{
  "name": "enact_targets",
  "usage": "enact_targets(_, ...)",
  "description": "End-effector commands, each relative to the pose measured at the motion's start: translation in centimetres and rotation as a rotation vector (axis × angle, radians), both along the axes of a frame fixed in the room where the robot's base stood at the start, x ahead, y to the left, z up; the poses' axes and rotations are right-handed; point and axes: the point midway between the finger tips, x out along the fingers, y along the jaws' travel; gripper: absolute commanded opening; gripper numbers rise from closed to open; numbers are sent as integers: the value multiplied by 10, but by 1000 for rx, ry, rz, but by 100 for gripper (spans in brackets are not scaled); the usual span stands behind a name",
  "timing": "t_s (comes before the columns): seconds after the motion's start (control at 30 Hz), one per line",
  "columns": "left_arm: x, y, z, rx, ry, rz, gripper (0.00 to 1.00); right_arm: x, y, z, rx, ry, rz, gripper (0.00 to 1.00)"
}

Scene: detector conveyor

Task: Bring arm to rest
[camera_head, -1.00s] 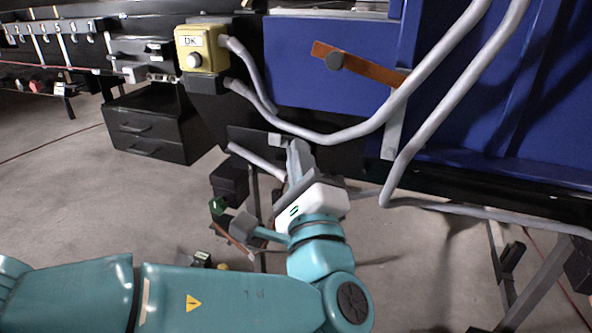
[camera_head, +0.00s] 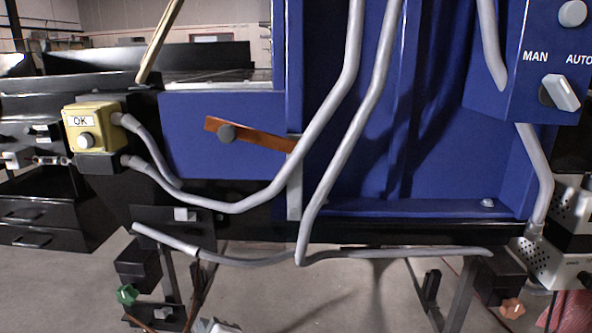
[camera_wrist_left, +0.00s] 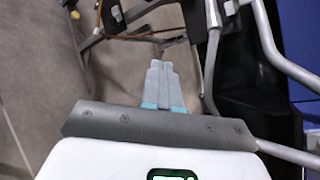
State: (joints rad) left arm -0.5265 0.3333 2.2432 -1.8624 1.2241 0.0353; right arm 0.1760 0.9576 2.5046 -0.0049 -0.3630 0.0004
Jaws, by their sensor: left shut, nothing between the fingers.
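My left gripper (camera_wrist_left: 160,68) shows in the left wrist view, with its grey fingers together and nothing between them. It points down past a grey tube, above the floor. In the head view only a small white piece of my left wrist (camera_head: 214,326) shows at the bottom edge, below the blue machine; its fingers are out of sight there. My right arm and gripper are not in view.
The blue machine (camera_head: 220,165) fills the middle, with bent grey conduits (camera_head: 330,130) in front. A yellow OK button box (camera_head: 93,128) is at left, and a MAN/AUTO switch (camera_head: 560,92) at upper right. Machine legs (camera_head: 462,295) stand below; bare floor shows between them.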

Motion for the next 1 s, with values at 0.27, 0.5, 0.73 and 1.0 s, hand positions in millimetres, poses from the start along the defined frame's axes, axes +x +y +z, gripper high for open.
enact_targets(0.27,-101,4,-212,-491,667,290,0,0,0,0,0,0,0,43)
enact_targets(0.5,-205,-58,-313,-1222,907,890,0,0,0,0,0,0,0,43)
enact_targets(0.73,-212,-67,-354,-1612,631,1401,0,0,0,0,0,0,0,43)
enact_targets(1.0,-211,-49,-325,-1701,376,1627,0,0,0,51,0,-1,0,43)
